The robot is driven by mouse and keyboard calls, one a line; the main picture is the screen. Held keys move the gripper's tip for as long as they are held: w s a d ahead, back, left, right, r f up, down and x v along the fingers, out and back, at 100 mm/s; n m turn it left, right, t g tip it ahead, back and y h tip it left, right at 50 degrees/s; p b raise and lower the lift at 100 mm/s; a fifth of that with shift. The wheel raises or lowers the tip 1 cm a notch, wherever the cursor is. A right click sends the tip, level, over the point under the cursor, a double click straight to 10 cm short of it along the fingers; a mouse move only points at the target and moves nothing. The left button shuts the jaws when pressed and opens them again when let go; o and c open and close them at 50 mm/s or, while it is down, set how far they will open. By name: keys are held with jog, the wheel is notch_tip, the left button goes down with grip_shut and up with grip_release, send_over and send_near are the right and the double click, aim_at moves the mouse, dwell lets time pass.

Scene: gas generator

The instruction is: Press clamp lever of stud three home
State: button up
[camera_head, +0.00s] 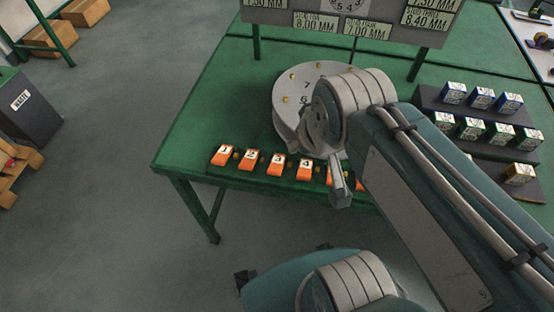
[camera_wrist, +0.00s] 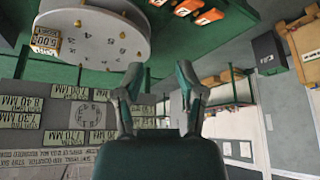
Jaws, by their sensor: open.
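Several orange clamp levers with white number labels sit in a row along the front edge of the green table (camera_head: 225,120). The lever marked 3 (camera_head: 276,165) lies between lever 2 (camera_head: 250,160) and lever 4 (camera_head: 304,170). Levers further right are partly hidden by my arm. My gripper (camera_head: 341,190) is partly visible at the right end of the row, apart from lever 3. In the wrist view, which is upside down, my gripper (camera_wrist: 158,76) is open with nothing between its fingers. Orange levers (camera_wrist: 187,7) show at that view's top edge, their numbers unclear.
A round grey disc (camera_head: 290,92) with brass studs stands behind the levers, close to my arm. A sign board (camera_head: 350,28) with millimetre plates rises at the back. Small boxes (camera_head: 472,127) fill a dark rack at right. The table's left side is clear.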

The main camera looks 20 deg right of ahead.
jog(key=shift+w+n, duration=0.3)
jog(key=shift+w, duration=0.2)
grip_shut()
jog(key=w+f+n+g+y, duration=0.1)
jog(key=w+f+n+g, duration=0.3)
jog(key=w, duration=0.4)
jog(key=w+d+f+n+g+y, duration=0.1)
jog(key=w+f+n+g, duration=0.3)
jog(key=w+f+n, duration=0.2)
jog(key=shift+w+d+f+n+g, duration=0.15)
jog(key=shift+w+n+g, duration=0.35)
jog(key=shift+w, duration=0.7)
